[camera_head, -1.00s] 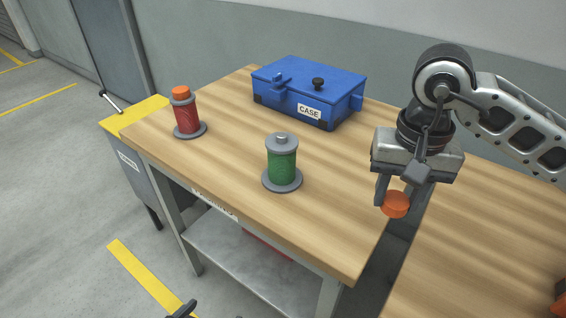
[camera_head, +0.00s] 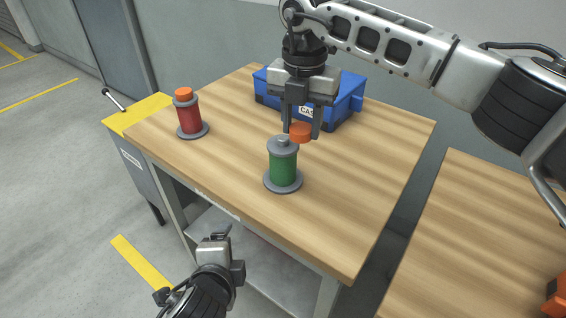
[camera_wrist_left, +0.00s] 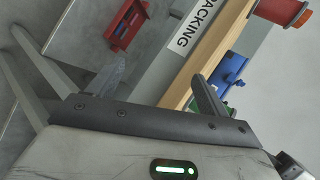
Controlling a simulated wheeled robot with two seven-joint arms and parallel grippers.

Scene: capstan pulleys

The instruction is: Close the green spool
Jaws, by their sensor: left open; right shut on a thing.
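The green spool (camera_head: 283,168) stands upright on the wooden table, with grey flanges and a bare grey stub on top. My right gripper (camera_head: 301,128) is shut on an orange cap (camera_head: 300,132). It holds the cap above and slightly right of the green spool's top, apart from the stub as far as I can tell. My left gripper (camera_head: 221,236) is low in front of the table, away from the spool. In the left wrist view its fingers (camera_wrist_left: 158,85) are spread with nothing between them.
A red spool (camera_head: 189,120) with an orange cap on top stands at the table's left. A blue case (camera_head: 345,100) sits at the back, partly behind my right gripper. A second wooden table (camera_head: 470,240) lies to the right across a gap. The first table's front right is clear.

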